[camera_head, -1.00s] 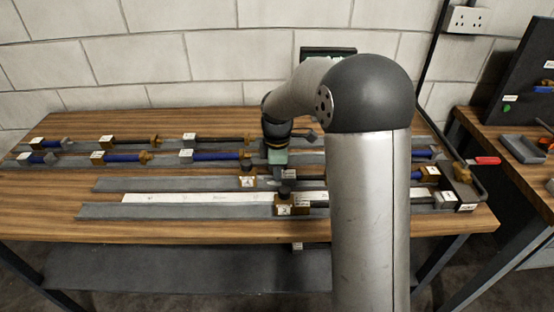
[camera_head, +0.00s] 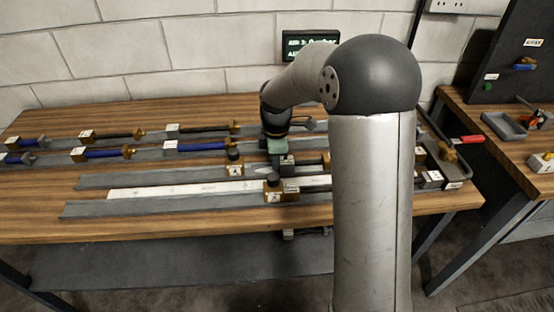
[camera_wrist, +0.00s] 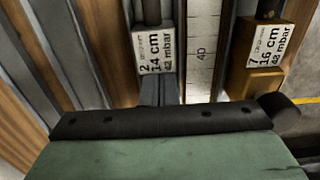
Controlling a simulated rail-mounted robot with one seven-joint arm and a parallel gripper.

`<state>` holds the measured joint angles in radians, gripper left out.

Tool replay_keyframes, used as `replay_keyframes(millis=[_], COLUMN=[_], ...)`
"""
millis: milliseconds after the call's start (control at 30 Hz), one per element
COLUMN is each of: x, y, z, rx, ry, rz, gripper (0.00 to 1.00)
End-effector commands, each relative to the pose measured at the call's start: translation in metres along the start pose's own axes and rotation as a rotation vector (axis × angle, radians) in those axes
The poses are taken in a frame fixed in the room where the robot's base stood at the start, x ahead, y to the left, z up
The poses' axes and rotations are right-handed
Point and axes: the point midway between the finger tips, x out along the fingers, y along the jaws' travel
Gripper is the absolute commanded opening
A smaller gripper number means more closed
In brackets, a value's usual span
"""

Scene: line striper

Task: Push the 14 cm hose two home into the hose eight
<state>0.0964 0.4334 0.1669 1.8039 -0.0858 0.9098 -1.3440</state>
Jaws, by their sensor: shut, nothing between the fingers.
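The grey block of the 14 cm hose two, labelled "2 14 cm 42 mbar" (camera_wrist: 153,50), shows in the wrist view left of a white scale strip (camera_wrist: 201,55). A dark hose runs up from it. My gripper (camera_head: 276,165) is shut and empty, low over the rails in the head view. Its black edge (camera_wrist: 165,120) crosses the lower wrist view, just below the block; contact cannot be judged. A brass block labelled "7 16 cm 42 mbar" (camera_wrist: 264,55) stands right of the strip. I cannot identify hose eight; my arm hides part of the rails.
Several hoses with labelled blocks (camera_head: 100,153) lie on the rear rails. A red-handled piece (camera_head: 470,140) lies right. A dark screen (camera_head: 310,45) stands behind.

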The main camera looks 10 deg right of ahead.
Motion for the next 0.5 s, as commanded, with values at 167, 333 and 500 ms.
replay_keyframes(millis=[167,333,500], x=[-0.002,-0.019,-0.051], y=[0.000,0.000,0.001], z=[0.005,0.005,0.004], rx=[0.006,0.006,0.004], ry=[-0.006,-0.006,-0.006], rz=[-0.002,-0.001,0.001], gripper=[0.00,0.00,0.00])
